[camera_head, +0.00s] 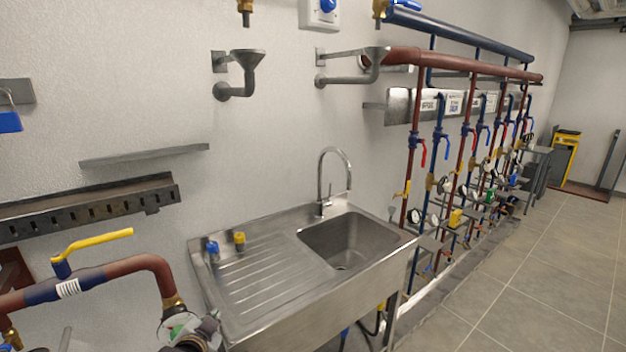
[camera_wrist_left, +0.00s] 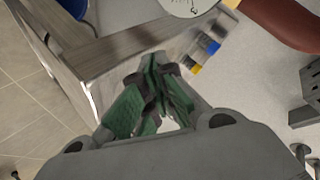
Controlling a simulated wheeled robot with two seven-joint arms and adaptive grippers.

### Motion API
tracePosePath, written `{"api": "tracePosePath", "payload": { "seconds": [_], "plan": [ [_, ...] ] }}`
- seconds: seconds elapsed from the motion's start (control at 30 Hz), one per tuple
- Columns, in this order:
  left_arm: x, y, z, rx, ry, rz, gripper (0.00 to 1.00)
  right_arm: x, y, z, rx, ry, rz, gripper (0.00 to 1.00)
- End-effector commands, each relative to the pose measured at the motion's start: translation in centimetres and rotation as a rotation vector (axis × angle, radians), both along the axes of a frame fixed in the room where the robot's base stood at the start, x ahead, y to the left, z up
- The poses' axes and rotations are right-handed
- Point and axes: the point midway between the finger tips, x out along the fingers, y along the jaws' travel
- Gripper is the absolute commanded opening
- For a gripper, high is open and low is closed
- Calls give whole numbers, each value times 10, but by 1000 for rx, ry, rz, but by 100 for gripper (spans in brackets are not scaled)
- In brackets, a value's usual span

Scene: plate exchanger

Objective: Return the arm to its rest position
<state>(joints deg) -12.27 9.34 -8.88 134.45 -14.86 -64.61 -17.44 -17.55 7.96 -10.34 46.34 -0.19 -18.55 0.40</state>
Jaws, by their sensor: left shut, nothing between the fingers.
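My left gripper (camera_wrist_left: 157,68) shows in the left wrist view with its green-padded fingers drawn together and nothing between them. Beyond its tips lie the steel sink unit (camera_wrist_left: 110,45) and a blue and a yellow tap handle. A round white gauge face (camera_wrist_left: 190,5) is at the top edge of that view, close beyond the fingers. In the head view, grey and green parts show beside the gauge at the bottom edge; I cannot clearly separate gripper from fitting there. My right gripper is in neither view.
A red-brown pipe with a yellow-handled valve (camera_head: 92,242) runs at the lower left. The sink unit (camera_head: 250,290) stands against the wall, with a tall faucet (camera_head: 322,180). Pipes with valves and gauges (camera_head: 465,150) line the wall to the right. The tiled floor (camera_head: 540,270) is clear.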

Motion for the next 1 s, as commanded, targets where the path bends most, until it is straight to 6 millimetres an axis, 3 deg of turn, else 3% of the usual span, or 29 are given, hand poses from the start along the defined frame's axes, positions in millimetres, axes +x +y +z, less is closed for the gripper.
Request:
{"api": "tracePosePath", "payload": {
  "seconds": [0.2,0.5,1.0],
  "plan": [
    [-50,-5,-53,-134,187,59,0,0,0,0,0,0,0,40],
    [-128,-15,-109,-291,443,157,0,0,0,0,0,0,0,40],
    [-205,-27,-143,-409,677,257,0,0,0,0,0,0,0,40]
  ]
}}
